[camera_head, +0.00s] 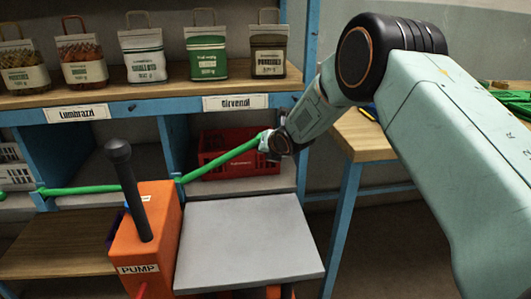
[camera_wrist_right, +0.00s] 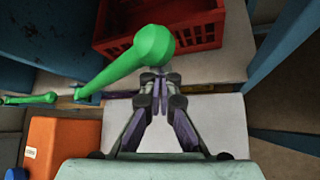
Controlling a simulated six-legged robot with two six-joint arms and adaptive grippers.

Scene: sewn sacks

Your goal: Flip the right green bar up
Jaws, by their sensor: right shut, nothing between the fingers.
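The right green bar (camera_head: 222,161) runs from the blue shelf post at its left end and slants up to the right in the head view. Its free end is at my right gripper (camera_head: 270,146), and the gripper partly hides it. In the wrist view the bar's rounded green end (camera_wrist_right: 153,45) is just beyond the closed fingertips (camera_wrist_right: 153,82). The fingers are shut with nothing between them. The bar end looks very close to the tips; I cannot tell whether they touch. My left gripper is in neither view.
A left green bar (camera_head: 85,190) lies nearly level across the neighbouring bay. A red crate (camera_head: 245,168) stands in the bay behind the right bar. An orange pump (camera_head: 148,240) with a black handle and a grey platform (camera_head: 250,240) stand in front. Seed bags (camera_head: 207,55) line the upper shelf.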

